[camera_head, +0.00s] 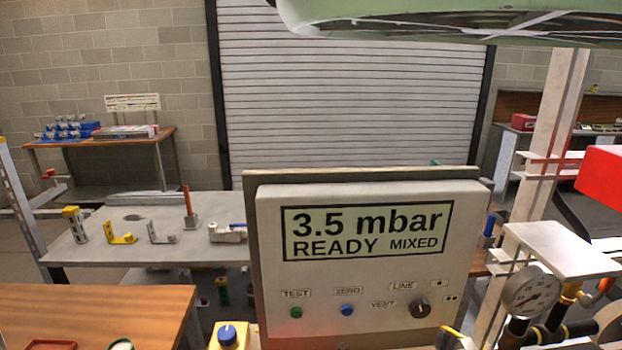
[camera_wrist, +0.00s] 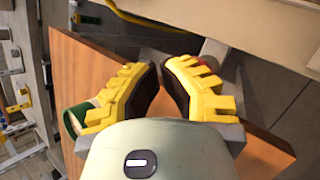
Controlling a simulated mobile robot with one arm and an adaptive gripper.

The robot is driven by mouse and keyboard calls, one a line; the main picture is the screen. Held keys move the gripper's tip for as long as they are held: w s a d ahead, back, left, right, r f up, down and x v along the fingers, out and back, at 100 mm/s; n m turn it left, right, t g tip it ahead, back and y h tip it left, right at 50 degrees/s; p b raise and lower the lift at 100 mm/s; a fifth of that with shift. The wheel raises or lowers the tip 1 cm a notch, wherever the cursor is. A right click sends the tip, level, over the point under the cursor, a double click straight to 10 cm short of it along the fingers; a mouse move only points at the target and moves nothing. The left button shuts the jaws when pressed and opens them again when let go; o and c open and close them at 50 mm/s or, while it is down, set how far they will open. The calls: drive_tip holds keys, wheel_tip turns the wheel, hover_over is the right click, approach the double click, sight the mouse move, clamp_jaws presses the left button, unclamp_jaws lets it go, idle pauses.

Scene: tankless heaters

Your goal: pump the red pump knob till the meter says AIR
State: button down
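The meter (camera_head: 365,240) is a grey panel in the middle of the head view. Its display reads "3.5 mbar READY MIXED". Below it are a green TEST button (camera_head: 296,312), a blue ZERO button (camera_head: 347,309) and a black selector knob (camera_head: 420,307) by LINE and VENT. I cannot make out a red pump knob with certainty. My gripper (camera_wrist: 162,72) shows in the wrist view with yellow ridged fingers and dark pads. A narrow gap lies between the fingertips, with nothing held in it. A small red patch (camera_wrist: 208,62) is partly hidden behind the right finger.
A wooden tabletop (camera_head: 95,305) is at the lower left, with a red tray (camera_head: 50,345) at its edge. A blue knob on a yellow box (camera_head: 228,333) stands before the panel. A round gauge (camera_head: 530,292), pipes and a red box (camera_head: 603,178) are at right.

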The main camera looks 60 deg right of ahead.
drive_tip(key=shift+r+p, duration=0.4)
drive_tip(key=shift+r, duration=0.05)
wheel_tip(320, 180, up, 6)
drive_tip(key=p, duration=0.6)
drive_tip(key=shift+r, duration=0.1)
drive_tip(key=c, duration=1.7)
unclamp_jaws()
clamp_jaws()
